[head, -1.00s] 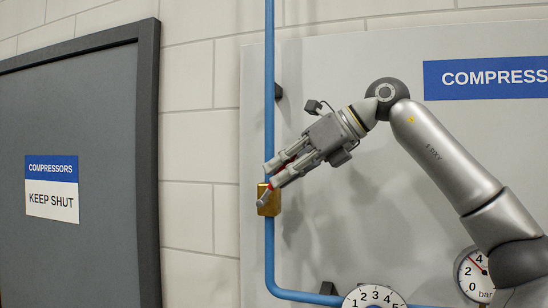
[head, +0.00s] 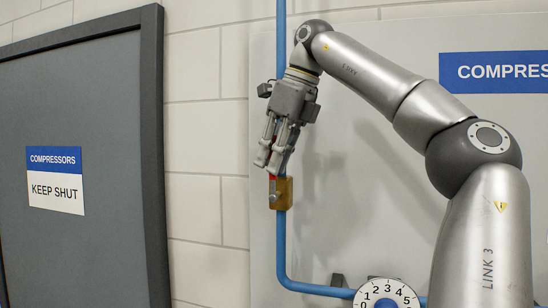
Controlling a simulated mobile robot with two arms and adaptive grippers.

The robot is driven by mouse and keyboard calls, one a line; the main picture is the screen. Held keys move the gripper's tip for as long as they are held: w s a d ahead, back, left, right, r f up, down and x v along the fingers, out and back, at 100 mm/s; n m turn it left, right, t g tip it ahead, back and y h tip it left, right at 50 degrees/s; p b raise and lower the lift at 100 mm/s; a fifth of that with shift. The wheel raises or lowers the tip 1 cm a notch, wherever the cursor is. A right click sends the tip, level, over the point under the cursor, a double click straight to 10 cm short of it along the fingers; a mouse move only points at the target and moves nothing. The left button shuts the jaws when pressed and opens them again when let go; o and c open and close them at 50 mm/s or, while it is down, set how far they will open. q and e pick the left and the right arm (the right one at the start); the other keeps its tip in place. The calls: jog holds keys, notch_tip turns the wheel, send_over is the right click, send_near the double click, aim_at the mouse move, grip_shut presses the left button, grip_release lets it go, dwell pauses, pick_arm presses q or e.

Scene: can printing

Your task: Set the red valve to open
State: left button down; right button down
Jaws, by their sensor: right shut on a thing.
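The valve's brass body (head: 285,194) sits on the vertical part of the blue pipe. Only a small piece of its red handle (head: 272,180) shows just above the body; the rest is hidden by my fingers. My right gripper (head: 268,163) is just above the brass body, fingers pointing down and slightly left, shut on the red handle. The handle seems to point up, roughly along the pipe, but its exact angle is hidden. My left gripper is not in view.
The blue pipe (head: 281,240) bends right at the bottom towards a round white dial (head: 386,295). A grey panel (head: 370,190) with a blue sign (head: 505,72) lies behind my arm. A grey door (head: 70,250) marked "KEEP SHUT" stands at the left.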

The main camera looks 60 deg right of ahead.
dwell(0.4)
jog(key=c, duration=1.5)
grip_release()
jog(key=shift+w, duration=0.1)
jog(key=shift+o, duration=0.2)
jog(key=shift+v, duration=0.8)
jog(key=s+r, duration=0.1)
jog(key=s, duration=1.1)
jog(key=shift+s+d, duration=0.25)
jog(key=shift+d, duration=0.15)
jog(key=shift+d+r, duration=0.1)
